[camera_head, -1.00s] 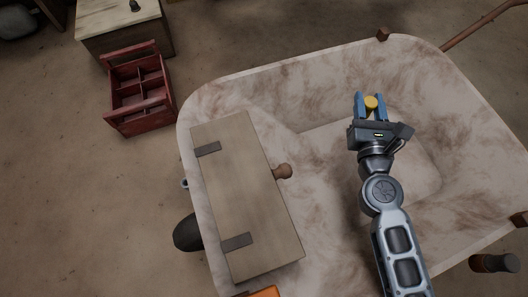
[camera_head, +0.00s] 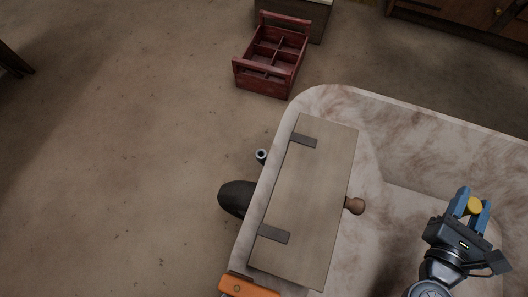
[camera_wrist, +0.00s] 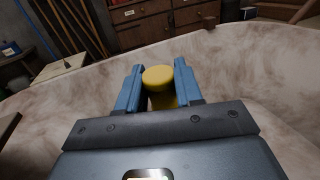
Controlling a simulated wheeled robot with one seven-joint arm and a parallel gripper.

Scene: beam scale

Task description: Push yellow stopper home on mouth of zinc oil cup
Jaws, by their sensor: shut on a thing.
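My gripper (camera_head: 473,207) is at the right of the head view, over the pale, rust-stained basin. Its blue fingers are shut on the yellow stopper (camera_head: 474,205), which sits between the fingertips. In the wrist view the stopper (camera_wrist: 158,78) has a round yellow top, with more yellow below it between the fingers. A small grey tube with a dark open mouth (camera_head: 261,156) stands outside the basin's left edge, well left of my gripper. It may be the zinc oil cup, but I cannot tell surely.
A wooden board (camera_head: 318,190) with two dark straps and a brown knob (camera_head: 354,206) lies along the basin's left side, between gripper and tube. A dark rounded thing (camera_head: 236,198) is below the tube. A red divided crate (camera_head: 270,62) stands beyond. Floor at left is clear.

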